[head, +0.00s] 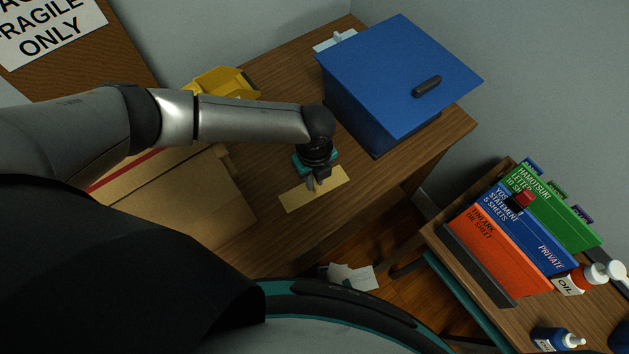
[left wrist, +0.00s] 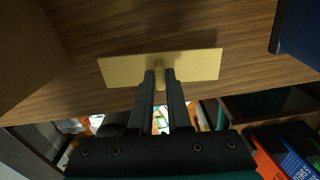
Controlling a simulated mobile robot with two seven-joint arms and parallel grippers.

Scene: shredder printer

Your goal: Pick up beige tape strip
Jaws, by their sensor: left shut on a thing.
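The beige tape strip (head: 325,188) is a flat, pale rectangle at the front edge of the wooden table. My left gripper (head: 313,184) comes down over its middle from above. In the left wrist view the strip (left wrist: 202,65) runs across the picture, and the fingertips of my left gripper (left wrist: 164,75) are shut on a small beige raised part at its middle. I cannot tell whether the strip touches the table or is slightly above it. My right gripper is not in view.
A blue box with a black handle (head: 395,75) stands at the back right of the table (head: 275,240). A cardboard box (head: 225,200) is left, a yellow bin (head: 222,82) behind. Coloured binders (head: 510,240) and bottles stand on a lower right desk. Papers (head: 350,277) lie below.

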